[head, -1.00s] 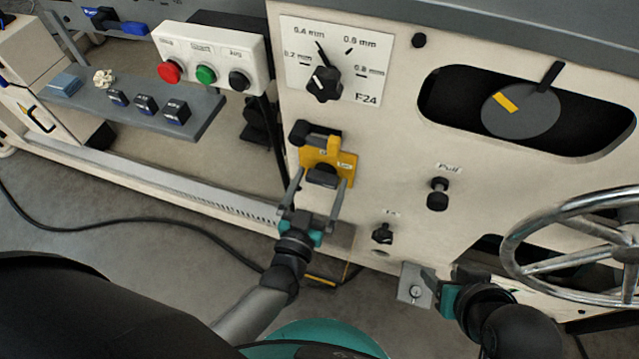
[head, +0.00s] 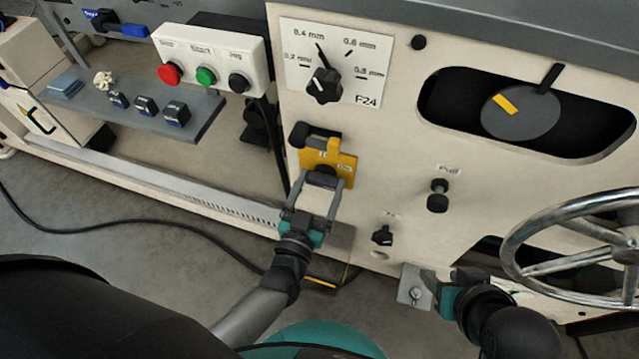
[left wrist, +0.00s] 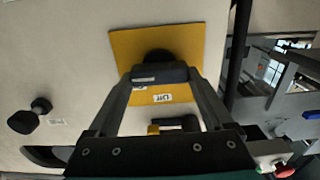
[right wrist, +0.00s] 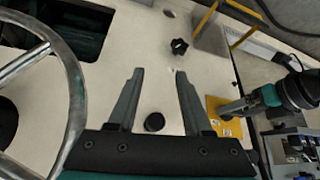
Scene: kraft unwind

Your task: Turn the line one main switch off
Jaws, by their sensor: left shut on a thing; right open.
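The switch has a yellow plate (head: 345,165) with small labels on the cream machine panel; the plate also shows in the left wrist view (left wrist: 195,40). Its black handle (left wrist: 160,73) lies crosswise between the fingers of my left gripper (head: 325,182). The left gripper is shut on this handle. A label reading Off, upside down, shows beside the handle in the left wrist view. A black and yellow part (head: 318,136) sits at the plate's upper edge. My right gripper (right wrist: 157,85) is open and empty, low before the panel.
A thickness dial (head: 323,85) is above the switch. A button box (head: 210,65) is at upper left. The Pull knob (head: 438,195), a small star knob (head: 383,235) and a metal handwheel (head: 585,245) are to the right. A black cable (head: 120,227) lies on the floor.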

